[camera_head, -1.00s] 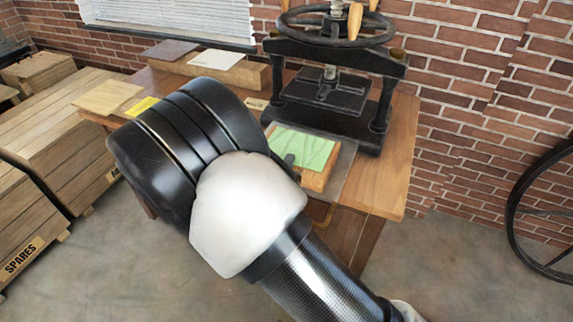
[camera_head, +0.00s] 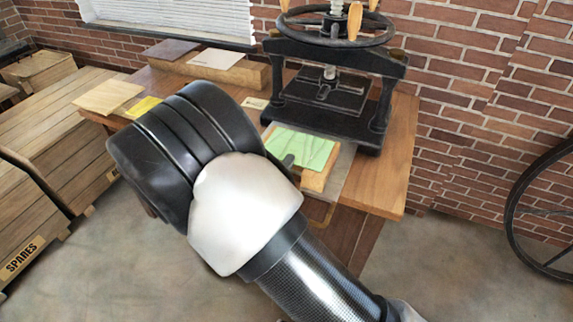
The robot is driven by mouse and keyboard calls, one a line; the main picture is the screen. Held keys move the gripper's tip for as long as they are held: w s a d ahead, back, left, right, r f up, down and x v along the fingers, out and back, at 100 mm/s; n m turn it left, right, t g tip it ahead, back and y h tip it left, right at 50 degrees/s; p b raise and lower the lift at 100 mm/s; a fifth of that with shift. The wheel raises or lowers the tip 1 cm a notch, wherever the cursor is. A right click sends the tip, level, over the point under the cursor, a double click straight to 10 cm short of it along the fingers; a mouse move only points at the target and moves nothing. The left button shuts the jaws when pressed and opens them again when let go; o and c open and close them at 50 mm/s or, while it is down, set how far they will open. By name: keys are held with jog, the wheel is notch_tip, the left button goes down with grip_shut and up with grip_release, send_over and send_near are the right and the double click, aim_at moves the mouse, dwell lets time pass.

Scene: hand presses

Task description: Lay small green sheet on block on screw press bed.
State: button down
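The small green sheet (camera_head: 306,149) lies over the top of a light wooden block (camera_head: 318,182) on the grey bed plate (camera_head: 343,176) of the black screw press (camera_head: 325,105). The sheet looks slightly creased, and its left part is hidden behind my arm. A small dark tip (camera_head: 288,160), seemingly part of my gripper, shows at the sheet's near left edge. The rest of my gripper is hidden behind my arm, so I cannot tell whether it is open or touching the sheet.
A yellow sheet (camera_head: 143,106) and a pale wooden board (camera_head: 108,97) lie on the table's left. A long wooden block behind carries a brown sheet (camera_head: 170,49) and a white sheet (camera_head: 217,58). The table's right end (camera_head: 392,185) is clear. Wooden crates stand at left.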

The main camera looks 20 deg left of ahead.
jog(key=c, duration=1.8)
grip_release()
jog(key=shift+o, duration=0.2)
jog(key=s+p, duration=0.2)
jog(key=s, duration=0.4)
jog(key=shift+s+a, duration=0.25)
